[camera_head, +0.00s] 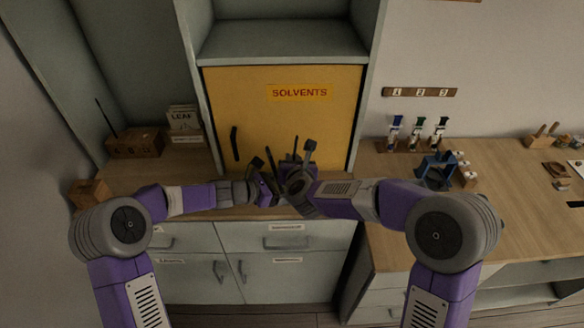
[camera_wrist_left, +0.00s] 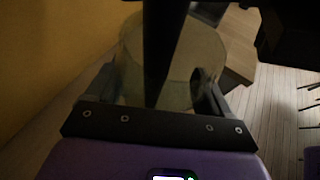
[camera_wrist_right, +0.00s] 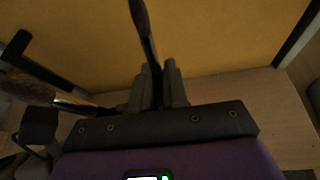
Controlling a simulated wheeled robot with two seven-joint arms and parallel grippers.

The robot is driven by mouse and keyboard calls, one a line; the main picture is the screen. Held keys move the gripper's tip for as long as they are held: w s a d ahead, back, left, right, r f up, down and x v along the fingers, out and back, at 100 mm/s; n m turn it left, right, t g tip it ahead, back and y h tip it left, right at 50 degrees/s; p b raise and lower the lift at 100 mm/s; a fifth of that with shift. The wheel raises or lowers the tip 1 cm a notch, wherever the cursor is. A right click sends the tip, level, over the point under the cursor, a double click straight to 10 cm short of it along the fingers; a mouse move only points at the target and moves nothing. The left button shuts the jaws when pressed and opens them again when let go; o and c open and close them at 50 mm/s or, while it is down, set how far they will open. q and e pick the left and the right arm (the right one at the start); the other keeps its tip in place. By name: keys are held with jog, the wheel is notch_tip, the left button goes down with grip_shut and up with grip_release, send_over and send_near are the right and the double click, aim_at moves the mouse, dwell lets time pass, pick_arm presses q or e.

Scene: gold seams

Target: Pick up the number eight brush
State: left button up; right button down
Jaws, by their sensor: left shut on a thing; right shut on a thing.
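My right gripper (camera_head: 296,168) is in front of the yellow cabinet, above the counter. In the right wrist view its fingers (camera_wrist_right: 157,85) are shut on a slim dark brush (camera_wrist_right: 143,25), which points up and away with its thicker end at the top. No number on it can be read. My left gripper (camera_head: 266,184) is close beside the right one. In the left wrist view its fingers are shut around a pale, round jar-like thing (camera_wrist_left: 202,58); a dark upright bar crosses in front of it. The grippers overlap in the head view, hiding details.
The yellow SOLVENTS cabinet (camera_head: 300,115) stands close behind both grippers. A wooden box (camera_head: 134,143) and LEAF boxes (camera_head: 184,122) are on the left counter. On the right counter are several tubes (camera_head: 418,133) and a blue stand (camera_head: 437,170). The front right counter is clear.

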notch_tip(320, 180, up, 18)
dwell(0.6)
pick_arm(q)
jog(key=o, duration=1.1)
jog(key=shift+a, duration=0.1)
